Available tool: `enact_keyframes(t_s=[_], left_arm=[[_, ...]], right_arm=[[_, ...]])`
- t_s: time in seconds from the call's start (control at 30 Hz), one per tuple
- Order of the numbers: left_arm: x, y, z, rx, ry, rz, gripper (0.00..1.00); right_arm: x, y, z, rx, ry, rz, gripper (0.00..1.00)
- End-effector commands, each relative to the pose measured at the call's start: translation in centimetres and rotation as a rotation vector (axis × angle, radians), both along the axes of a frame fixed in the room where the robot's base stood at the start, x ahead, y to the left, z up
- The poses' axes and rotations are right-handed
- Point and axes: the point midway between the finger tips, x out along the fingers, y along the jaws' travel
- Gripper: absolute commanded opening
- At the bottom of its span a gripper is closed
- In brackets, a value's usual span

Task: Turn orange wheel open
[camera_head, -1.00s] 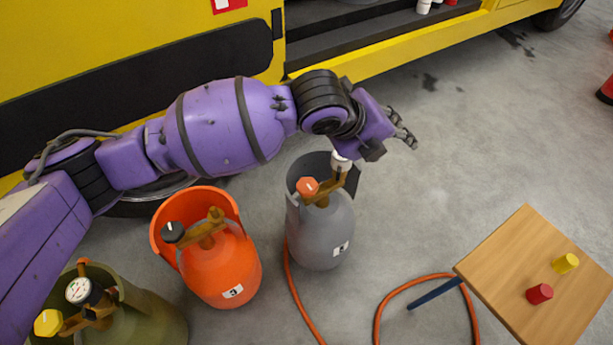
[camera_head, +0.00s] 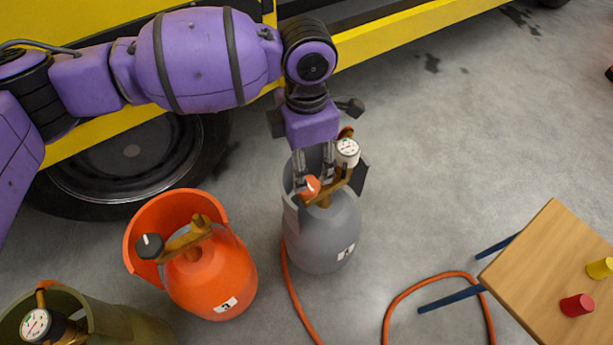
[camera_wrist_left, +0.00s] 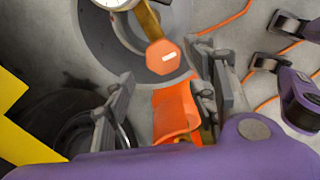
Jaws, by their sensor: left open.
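The orange wheel (camera_head: 310,186) is a small handwheel on the brass valve of the grey cylinder (camera_head: 325,238). It also shows in the wrist view (camera_wrist_left: 163,57) as an orange octagon with a white mark. My left gripper (camera_head: 313,172) points down over this valve, fingers open, one on each side of the wheel in the head view. In the wrist view the wheel lies beyond the fingertips, in line with the gap; contact cannot be told. My right gripper (camera_wrist_left: 274,43) shows only at the right of the wrist view, fingers apart and empty.
A white gauge (camera_head: 347,152) sits on the same valve, close beside my left gripper. An orange cylinder (camera_head: 212,275) and an olive cylinder (camera_head: 110,325) stand left. An orange hose (camera_head: 440,280) lies on the floor. A wooden table (camera_head: 540,275) stands right. A yellow vehicle is behind.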

Motion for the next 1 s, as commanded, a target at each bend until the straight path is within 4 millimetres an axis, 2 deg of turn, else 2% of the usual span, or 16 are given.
enact_keyframes(t_s=[0.1,0.3,0.4,0.63,0.93,1.0], left_arm=[[-0.1,0.0,-2.4,0.0,0.004,0.001,0.52],[0.0,-0.1,-5.3,-0.001,0.002,0.002,0.52],[0.0,-0.1,-5.9,-0.003,0.001,0.002,0.52],[0.0,-0.1,-5.8,-0.002,-0.001,0.002,0.52],[0.1,0.0,-5.8,-0.002,-0.002,0.003,0.12],[0.1,0.0,-5.8,-0.001,-0.003,0.003,0.1]], right_arm=[[0.0,0.0,-0.8,-0.001,0.005,0.006,0.0],[0.1,-0.1,-1.6,-0.003,0.011,0.016,0.0],[0.1,-0.1,-1.8,-0.003,0.012,0.018,0.0],[0.1,-0.1,-1.7,-0.003,0.013,0.018,0.0],[0.2,0.0,-1.7,-0.003,0.012,0.018,0.0],[0.2,-0.1,-1.7,-0.003,0.012,0.018,0.0]])
